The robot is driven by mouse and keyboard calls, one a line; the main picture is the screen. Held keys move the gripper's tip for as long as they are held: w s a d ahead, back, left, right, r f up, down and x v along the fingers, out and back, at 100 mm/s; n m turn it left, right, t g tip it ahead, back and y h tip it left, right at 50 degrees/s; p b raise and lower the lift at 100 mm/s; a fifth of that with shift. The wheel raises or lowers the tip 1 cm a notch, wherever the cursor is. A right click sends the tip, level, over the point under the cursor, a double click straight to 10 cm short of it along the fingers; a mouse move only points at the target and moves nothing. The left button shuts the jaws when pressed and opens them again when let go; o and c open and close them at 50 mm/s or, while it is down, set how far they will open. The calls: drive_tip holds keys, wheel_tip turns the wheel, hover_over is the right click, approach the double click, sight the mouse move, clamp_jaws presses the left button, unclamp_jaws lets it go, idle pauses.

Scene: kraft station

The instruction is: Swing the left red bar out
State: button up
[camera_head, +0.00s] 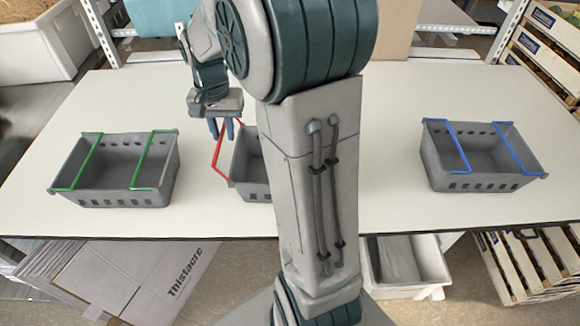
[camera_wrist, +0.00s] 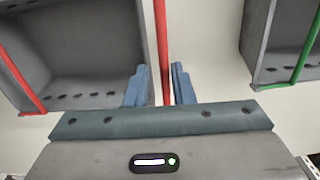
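The grey crate with red bars (camera_head: 250,178) stands mid-table, its right part hidden behind my arm. In the head view its left red bar (camera_head: 217,158) sticks out past the crate's left side. In the wrist view this red bar (camera_wrist: 163,45) runs outside the crate wall (camera_wrist: 148,50), with a gap between them. The other red bar (camera_wrist: 20,75) lies across the crate (camera_wrist: 75,50). My gripper (camera_head: 222,128) is above the left bar, fingers pointing down. In the wrist view my gripper (camera_wrist: 159,85) is open, with the bar between its fingers, closer to the right finger.
A grey crate with green bars (camera_head: 118,190) stands to the left; a green bar (camera_wrist: 303,50) shows in the wrist view. A grey crate with blue bars (camera_head: 485,180) stands to the right. The white table (camera_head: 390,215) is clear between the crates.

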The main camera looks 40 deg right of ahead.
wheel_tip(320, 180, up, 7)
drive_tip(key=p, duration=0.3)
drive_tip(key=shift+s+d+r+p, duration=0.15)
drive_tip(key=shift+s+d+p, duration=0.15)
drive_tip(key=shift+d+p, duration=0.05)
idle(0.4)
drive_tip(key=s+a+f+n+t+b, duration=0.1)
drive_tip(key=s+a+n+b, duration=0.1)
drive_tip(key=s, duration=0.3)
drive_tip(key=s+a+f+n+t+b, duration=0.1)
drive_tip(key=s+a+f+n+b, duration=0.1)
drive_tip(key=s, duration=0.4)
drive_tip(key=s+a+f+n+t+b, duration=0.1)
drive_tip(key=s+n+b, duration=0.1)
drive_tip(key=s, duration=0.4)
drive_tip(key=shift+s+a+f+n+t, duration=0.2)
drive_tip(key=shift+a+f+n+t, duration=0.15)
drive_tip(key=shift+n, duration=0.45)
